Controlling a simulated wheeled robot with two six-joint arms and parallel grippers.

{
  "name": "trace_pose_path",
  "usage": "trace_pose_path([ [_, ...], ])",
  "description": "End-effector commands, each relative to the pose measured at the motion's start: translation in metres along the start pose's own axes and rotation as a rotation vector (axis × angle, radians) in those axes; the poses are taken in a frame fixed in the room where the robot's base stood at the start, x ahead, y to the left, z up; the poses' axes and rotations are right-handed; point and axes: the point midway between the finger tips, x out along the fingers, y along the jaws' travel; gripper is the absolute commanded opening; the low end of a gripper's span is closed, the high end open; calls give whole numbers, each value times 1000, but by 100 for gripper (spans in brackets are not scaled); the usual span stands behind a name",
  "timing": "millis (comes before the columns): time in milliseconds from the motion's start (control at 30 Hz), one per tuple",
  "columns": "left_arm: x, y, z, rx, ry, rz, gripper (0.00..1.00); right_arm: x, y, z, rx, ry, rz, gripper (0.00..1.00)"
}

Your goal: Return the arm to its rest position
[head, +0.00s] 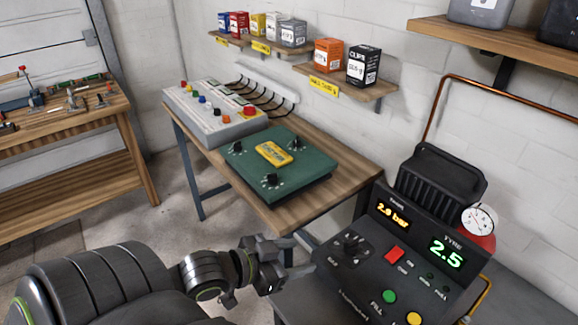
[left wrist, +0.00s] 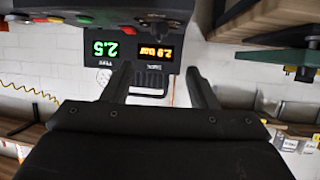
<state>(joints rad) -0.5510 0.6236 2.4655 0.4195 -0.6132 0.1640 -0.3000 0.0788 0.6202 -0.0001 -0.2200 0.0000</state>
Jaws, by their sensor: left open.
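My left arm comes in from the lower left of the head view. Its left gripper (head: 298,256) is in front of the table's near corner and just left of the black tyre inflator console (head: 336,262). In the left wrist view the two fingers of the left gripper (left wrist: 159,73) stand apart with nothing between them. The console (left wrist: 205,12) shows upside down beyond them, with an orange "2.9 bar" display and a green "2.5" display. I cannot tell whether the gripper touches the console. My right gripper is not in view.
A wooden table (head: 345,176) holds a green panel (head: 300,165) with knobs and a grey button box (head: 212,118). Wall shelves (head: 372,91) carry small boxes. A workbench (head: 75,112) with tools stands at far left. Floor (head: 165,215) is clear between bench and table.

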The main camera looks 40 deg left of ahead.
Motion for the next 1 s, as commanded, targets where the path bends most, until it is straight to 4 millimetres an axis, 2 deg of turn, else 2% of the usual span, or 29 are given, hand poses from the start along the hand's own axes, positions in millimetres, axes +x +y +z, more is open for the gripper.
trace_pose_path([
  [200, -13, 1, -1, 1, 0, 3, 53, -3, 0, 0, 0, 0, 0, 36],
  [833, -13, 0, 0, 0, -1, 0, 53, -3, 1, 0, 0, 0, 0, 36],
  [933, -12, -1, 7, -2, -30, -22, 53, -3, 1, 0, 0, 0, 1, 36],
  [1000, -12, -3, 19, -4, -79, -56, 53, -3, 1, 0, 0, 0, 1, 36],
])
